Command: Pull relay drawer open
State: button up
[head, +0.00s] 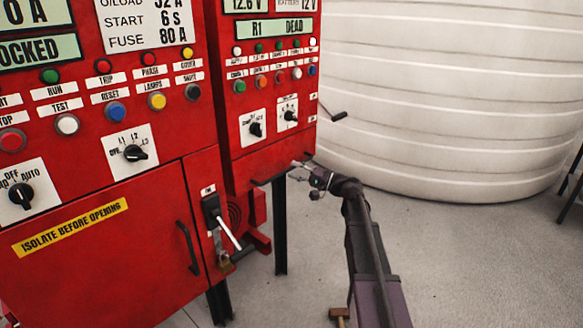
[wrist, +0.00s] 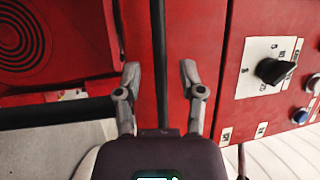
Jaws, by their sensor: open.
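The relay drawer appears to be the red front (head: 243,170) at the bottom of the right-hand red cabinet in the head view. A dark bar handle (head: 264,181) runs along it, partly hidden by my gripper. My gripper (head: 299,171) is open at the drawer's right end. In the wrist view, my open gripper (wrist: 158,72) has one finger on each side of a thin dark bar (wrist: 160,50), which looks like that handle. Red panel shows on both sides of the bar. The fingers look apart from the bar, and whether they touch it I cannot tell.
A rotary switch (head: 256,129) and several lamps sit above the drawer. A black crank (head: 338,115) sticks out at the cabinet's right. A lever switch (head: 219,215) and the left cabinet door (head: 110,245) are at left.

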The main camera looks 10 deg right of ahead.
jog(key=shift+x, duration=1)
grip_shut()
jog(key=shift+d, duration=0.1)
